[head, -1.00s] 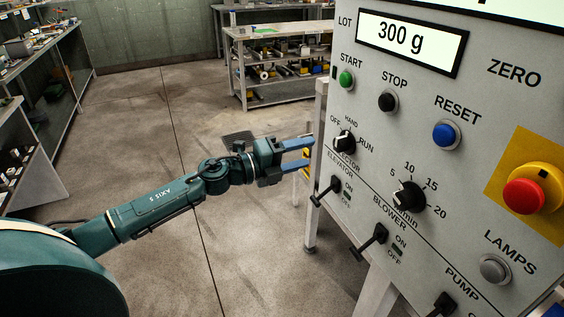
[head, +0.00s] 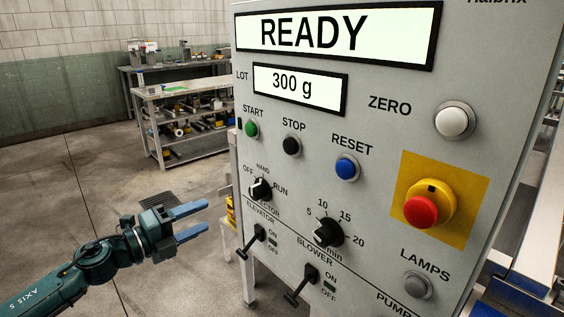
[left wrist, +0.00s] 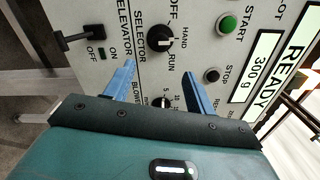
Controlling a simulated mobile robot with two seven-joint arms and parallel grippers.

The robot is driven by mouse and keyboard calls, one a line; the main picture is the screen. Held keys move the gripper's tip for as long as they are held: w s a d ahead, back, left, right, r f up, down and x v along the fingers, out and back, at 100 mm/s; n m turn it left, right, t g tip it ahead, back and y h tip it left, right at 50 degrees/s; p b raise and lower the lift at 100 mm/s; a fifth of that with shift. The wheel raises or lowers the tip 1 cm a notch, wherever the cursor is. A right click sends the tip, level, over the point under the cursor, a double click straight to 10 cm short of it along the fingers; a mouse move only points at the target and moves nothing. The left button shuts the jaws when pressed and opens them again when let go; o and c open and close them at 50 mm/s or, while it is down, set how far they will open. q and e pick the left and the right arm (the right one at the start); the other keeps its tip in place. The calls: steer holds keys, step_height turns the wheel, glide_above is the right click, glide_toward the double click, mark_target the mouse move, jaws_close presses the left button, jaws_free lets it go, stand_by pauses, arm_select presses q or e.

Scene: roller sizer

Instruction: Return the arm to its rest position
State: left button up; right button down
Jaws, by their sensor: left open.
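My left gripper (head: 191,222) is open and empty in the head view, left of the grey control panel (head: 385,75) and apart from it. Its two blue fingers point right, toward the panel's left edge. In the left wrist view the spread blue fingers (left wrist: 160,88) show in front of the panel, near the selector knob (left wrist: 160,39). In the head view the selector knob (head: 260,190) is right of the gripper, above the elevator lever (head: 251,241). The upper display (head: 335,33) reads READY and the lot display (head: 300,88) reads 300 g. My right gripper is not in view.
The panel carries green START (head: 252,129), black STOP (head: 291,146) and blue RESET (head: 347,168) buttons, a red emergency stop (head: 421,211) and a blower lever (head: 302,287). Shelved workbenches (head: 185,92) stand at the back. The floor left of the panel is mostly clear.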

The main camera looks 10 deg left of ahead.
arm_select(q)
steer(key=s+d+f+n+g+y+p, duration=0.1)
steer(key=s+d+f+n+y+p, duration=0.1)
steer(key=s+d+f+n, duration=0.4)
steer(key=s+d+f+n+g+y+p, duration=0.2)
steer(key=s+d+f+n+y, duration=0.3)
steer(key=s+f+n, duration=1)
steer(key=s+d+n+p, duration=0.1)
steer(key=s+d+n, duration=0.1)
steer(key=n, duration=0.2)
steer(key=shift+s+d+f+g+y+p, duration=0.15)
steer(key=shift+f+g+y+p, duration=0.15)
steer(key=shift+f+p, duration=0.05)
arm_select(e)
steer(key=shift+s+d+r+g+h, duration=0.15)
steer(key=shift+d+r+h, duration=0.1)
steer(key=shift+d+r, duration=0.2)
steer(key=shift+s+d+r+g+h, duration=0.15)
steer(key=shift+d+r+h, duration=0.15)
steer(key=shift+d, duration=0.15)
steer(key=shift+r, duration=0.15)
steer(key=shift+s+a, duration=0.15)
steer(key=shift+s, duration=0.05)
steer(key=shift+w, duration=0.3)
